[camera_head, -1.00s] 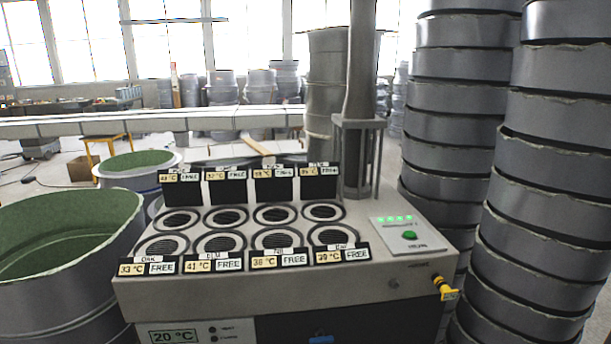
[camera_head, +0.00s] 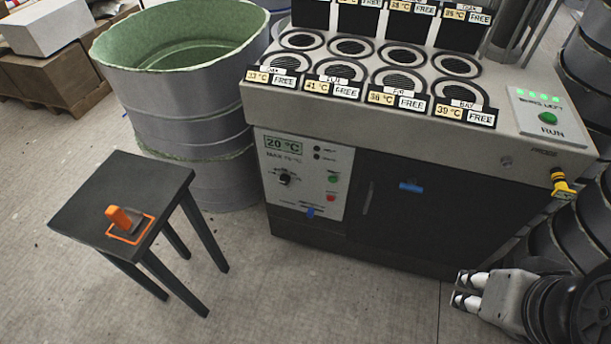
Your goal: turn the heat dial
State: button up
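The heat dial (camera_head: 285,179) is a small black round knob on the white control panel (camera_head: 311,203) on the machine's front left. The panel has a display (camera_head: 283,146) reading 20 °C, with "MAX" lettering under it. A green button (camera_head: 333,179) and a red button (camera_head: 331,198) sit to the right of the dial. My gripper (camera_head: 462,289) is low at the right, in front of the machine, well away from the dial and touching nothing I can see. Its two fingertips point left; the gap between them is too small to judge.
Floor in front is clear.

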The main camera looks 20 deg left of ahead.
aim_at(284, 178)
jog(key=j+u, duration=0.1)
jog(key=u, duration=0.75)
jog(key=j+u, duration=0.1)
jog(key=u, duration=0.3)
jog(key=i, duration=0.05)
